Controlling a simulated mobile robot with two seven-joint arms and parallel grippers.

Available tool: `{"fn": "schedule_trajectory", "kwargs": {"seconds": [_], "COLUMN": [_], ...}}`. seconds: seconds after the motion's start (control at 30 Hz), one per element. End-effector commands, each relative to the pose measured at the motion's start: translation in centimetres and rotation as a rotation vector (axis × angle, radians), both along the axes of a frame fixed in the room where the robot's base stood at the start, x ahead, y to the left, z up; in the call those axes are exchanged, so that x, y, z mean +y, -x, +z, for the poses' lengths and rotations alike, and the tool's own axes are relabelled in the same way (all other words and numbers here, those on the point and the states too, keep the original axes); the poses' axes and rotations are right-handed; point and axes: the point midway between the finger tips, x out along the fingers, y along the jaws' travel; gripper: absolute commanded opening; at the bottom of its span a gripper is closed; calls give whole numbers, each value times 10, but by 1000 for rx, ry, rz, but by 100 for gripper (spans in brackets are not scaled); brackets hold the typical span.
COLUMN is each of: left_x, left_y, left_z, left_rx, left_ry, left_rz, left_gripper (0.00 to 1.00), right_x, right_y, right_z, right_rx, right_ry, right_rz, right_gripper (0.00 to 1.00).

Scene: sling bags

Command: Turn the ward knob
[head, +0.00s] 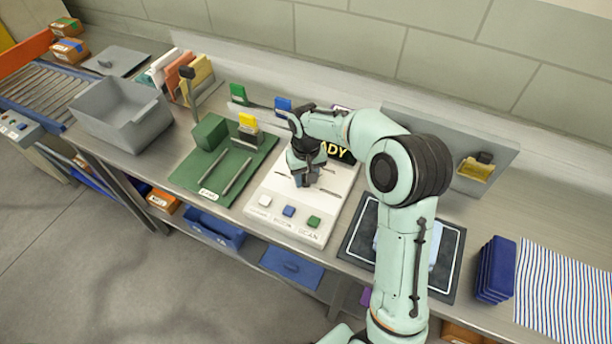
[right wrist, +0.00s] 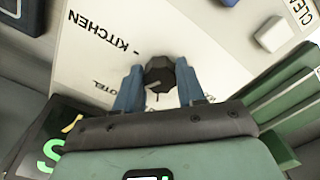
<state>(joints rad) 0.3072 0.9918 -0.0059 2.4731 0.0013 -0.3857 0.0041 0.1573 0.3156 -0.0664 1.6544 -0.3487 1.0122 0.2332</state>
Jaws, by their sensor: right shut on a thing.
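The ward knob (right wrist: 158,78) is a black, faceted dial with a light pointer mark, on a white panel in the right wrist view. My right gripper (right wrist: 159,68) has its two blue fingers on either side of the knob and is shut on it. The panel reads KITCHEN beside the knob, and a partly hidden label ends in OTEL. In the head view, my right gripper (head: 306,180) reaches down onto the white console (head: 262,190) and hides the knob. My left gripper is not in view.
The console has white (head: 265,200), blue (head: 289,211) and green (head: 314,222) buttons at its front, and a dark display partly behind my arm. A green fixture board (head: 190,180) lies left of it. A black-framed mat (head: 450,262) and blue stack (head: 496,268) lie right.

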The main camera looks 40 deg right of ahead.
Motion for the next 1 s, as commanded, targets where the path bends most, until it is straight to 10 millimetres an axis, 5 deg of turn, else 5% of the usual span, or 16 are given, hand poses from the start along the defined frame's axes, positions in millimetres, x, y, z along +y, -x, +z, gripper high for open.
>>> {"fn": "schedule_trajectory", "kwargs": {"seconds": [0.33, 0.37, 0.43, 0.77, 1.0], "left_x": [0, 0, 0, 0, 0], "left_y": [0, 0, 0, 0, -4], "left_z": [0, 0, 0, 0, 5], "left_rx": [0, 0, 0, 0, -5], "left_ry": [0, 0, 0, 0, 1], "left_rz": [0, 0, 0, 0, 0], "left_gripper": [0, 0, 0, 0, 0], "right_x": [-1, -1, -1, 0, 0], "right_y": [-1, -1, -1, -1, -2], "right_z": [2, 2, 1, 3, 39], "right_rx": [-5, -5, -5, -3, -9], "right_ry": [2, 2, 2, 1, 1], "right_rz": [1, 1, 1, 1, 0], "right_gripper": [9, 45, 65, 65, 65]}}
